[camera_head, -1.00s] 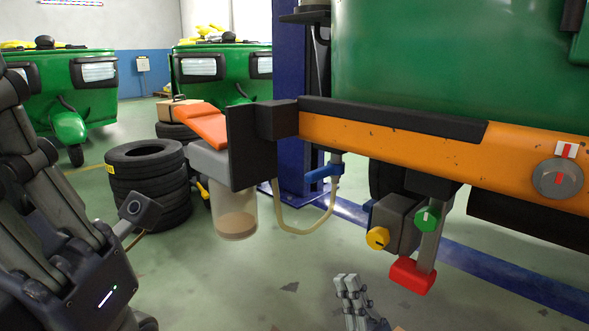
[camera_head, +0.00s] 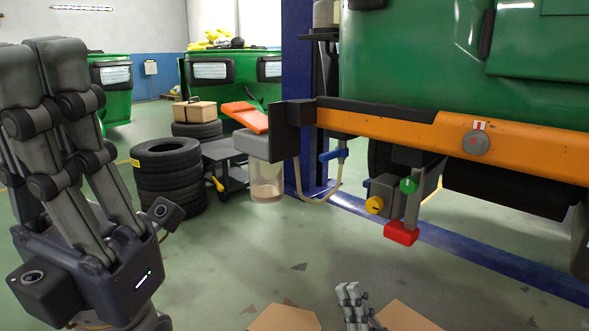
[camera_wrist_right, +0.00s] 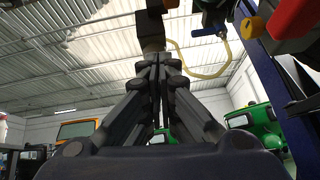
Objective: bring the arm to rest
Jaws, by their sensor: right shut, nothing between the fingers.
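My left gripper (camera_head: 45,50) stands large at the left of the head view, fingers pointing up, away from other things; its fingers' inner sides are hidden. My right gripper (camera_head: 350,290) shows small at the bottom edge of the head view, below and left of the red block (camera_head: 401,233). In the right wrist view its fingers (camera_wrist_right: 153,62) meet at their tips, shut with nothing between them. The right arm is out of the head view.
The green rickshaw (camera_head: 420,70) with its orange beam (camera_head: 530,140) hangs above at the right. The blue post (camera_head: 297,60) stands behind. Stacked tires (camera_head: 168,180) stand left of centre. Cardboard boxes (camera_head: 285,319) lie at the bottom. Open floor (camera_head: 230,245) lies between.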

